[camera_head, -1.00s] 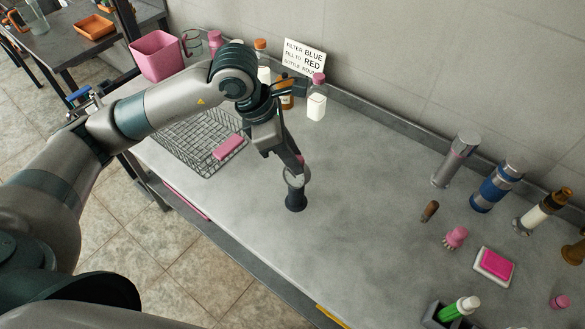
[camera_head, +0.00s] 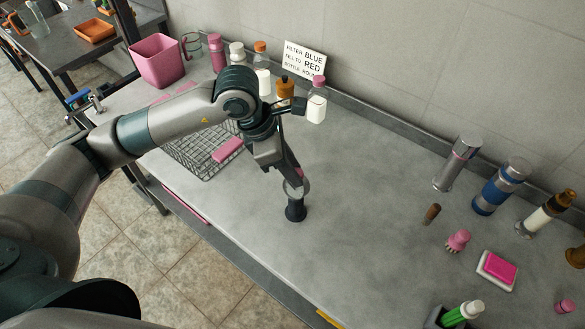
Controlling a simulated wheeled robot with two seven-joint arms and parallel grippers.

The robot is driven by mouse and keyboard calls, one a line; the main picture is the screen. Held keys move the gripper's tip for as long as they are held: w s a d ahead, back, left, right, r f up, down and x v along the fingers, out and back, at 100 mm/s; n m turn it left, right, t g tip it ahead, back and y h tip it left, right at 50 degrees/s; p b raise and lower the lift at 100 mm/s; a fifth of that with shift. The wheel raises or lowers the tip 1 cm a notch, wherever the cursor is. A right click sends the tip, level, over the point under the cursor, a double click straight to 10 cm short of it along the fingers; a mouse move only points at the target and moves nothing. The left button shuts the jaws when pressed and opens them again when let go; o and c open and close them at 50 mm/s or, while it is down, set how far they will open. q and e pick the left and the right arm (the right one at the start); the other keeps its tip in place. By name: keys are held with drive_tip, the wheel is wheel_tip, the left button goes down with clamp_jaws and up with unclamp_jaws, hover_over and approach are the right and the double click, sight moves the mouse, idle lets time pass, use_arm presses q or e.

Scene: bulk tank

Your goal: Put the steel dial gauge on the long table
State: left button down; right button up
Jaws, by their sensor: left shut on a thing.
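The steel dial gauge (camera_head: 297,188) has a round pale face on a dark, flared base and stands roughly upright over the middle of the long grey table (camera_head: 370,190). My left gripper (camera_head: 295,179) reaches down from above and is shut on the gauge's upper part, hiding some of it. The dark base is at or very close to the tabletop; I cannot tell whether it touches. My right gripper is not in view.
A wire basket (camera_head: 190,163) with a pink block (camera_head: 228,149) is left of the gauge. Several bottles and a sign (camera_head: 304,60) stand along the wall. Flasks, a brush (camera_head: 458,240) and a pink sponge (camera_head: 497,268) are at the right. The table around the gauge is clear.

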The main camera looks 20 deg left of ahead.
use_arm(q)
drive_tip(key=shift+f, duration=0.1)
drive_tip(key=c, duration=1.5)
unclamp_jaws()
drive_tip(key=shift+o, duration=0.2)
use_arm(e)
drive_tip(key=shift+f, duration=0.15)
use_arm(q)
drive_tip(key=shift+r, duration=0.25)
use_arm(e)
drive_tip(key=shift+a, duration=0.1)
use_arm(q)
drive_tip(key=shift+a+r+b, duration=0.15)
drive_tip(key=shift+r+b, duration=0.15)
drive_tip(key=b+v, duration=0.3)
drive_tip(key=v, duration=0.8)
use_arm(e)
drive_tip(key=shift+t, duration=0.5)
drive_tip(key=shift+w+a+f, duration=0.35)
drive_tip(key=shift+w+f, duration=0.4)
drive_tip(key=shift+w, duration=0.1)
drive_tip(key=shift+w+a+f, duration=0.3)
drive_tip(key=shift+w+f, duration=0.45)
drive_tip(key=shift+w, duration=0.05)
